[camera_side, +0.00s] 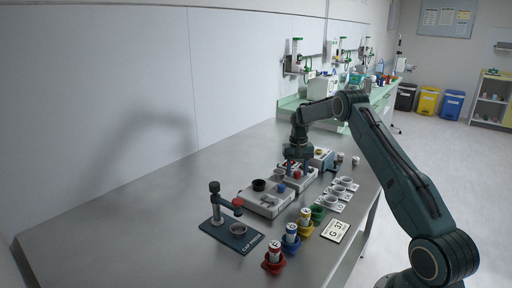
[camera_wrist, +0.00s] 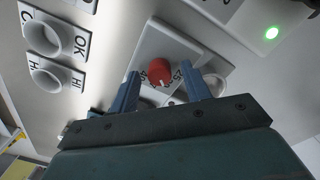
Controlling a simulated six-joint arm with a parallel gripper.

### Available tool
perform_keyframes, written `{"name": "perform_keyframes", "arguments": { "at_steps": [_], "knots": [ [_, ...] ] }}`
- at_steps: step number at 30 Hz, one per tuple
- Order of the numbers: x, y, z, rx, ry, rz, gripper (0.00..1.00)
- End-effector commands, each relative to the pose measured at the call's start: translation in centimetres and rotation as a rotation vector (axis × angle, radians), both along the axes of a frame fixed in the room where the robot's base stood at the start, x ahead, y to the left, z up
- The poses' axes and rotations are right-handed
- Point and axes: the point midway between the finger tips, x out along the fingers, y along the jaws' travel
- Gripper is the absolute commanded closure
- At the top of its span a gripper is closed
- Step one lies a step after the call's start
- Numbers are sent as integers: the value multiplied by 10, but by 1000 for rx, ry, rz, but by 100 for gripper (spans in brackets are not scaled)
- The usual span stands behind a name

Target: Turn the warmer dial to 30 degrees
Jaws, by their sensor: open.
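The warmer dial (camera_wrist: 172,69) is a red round knob on a raised light-grey plate in the wrist view. A white pointer mark shows at its lower edge, towards my gripper. Dark scale marks lie on both sides of it, partly covered by my fingers and too small to read surely. My gripper (camera_wrist: 160,78) is open, with one blue-grey finger on each side of the dial's near edge; I cannot tell whether they touch it. In the side view my gripper (camera_side: 299,166) points down over the small white warmer (camera_side: 300,182), hiding most of the dial.
White cup holders (camera_side: 341,190) stand right of the warmer; two show in the wrist view (camera_wrist: 45,37), labelled OK and HI. A green light (camera_wrist: 271,32) glows nearby. A cap press (camera_side: 232,231) and coloured vial stands (camera_side: 291,238) are nearer the camera. The table's left part is clear.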

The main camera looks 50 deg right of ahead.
Motion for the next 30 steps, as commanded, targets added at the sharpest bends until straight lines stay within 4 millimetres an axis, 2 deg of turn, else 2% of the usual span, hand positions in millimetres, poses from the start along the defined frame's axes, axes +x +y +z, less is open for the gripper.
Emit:
{"name": "perform_keyframes", "arguments": {
  "at_steps": [5,11,24,30],
  "knots": [
    [1,0,8,-2,-1,0,52],
    [1,0,29,-2,-3,1,52],
    [3,2,103,-2,-3,0,52],
    [3,2,127,-2,-2,0,52]
  ]
}}
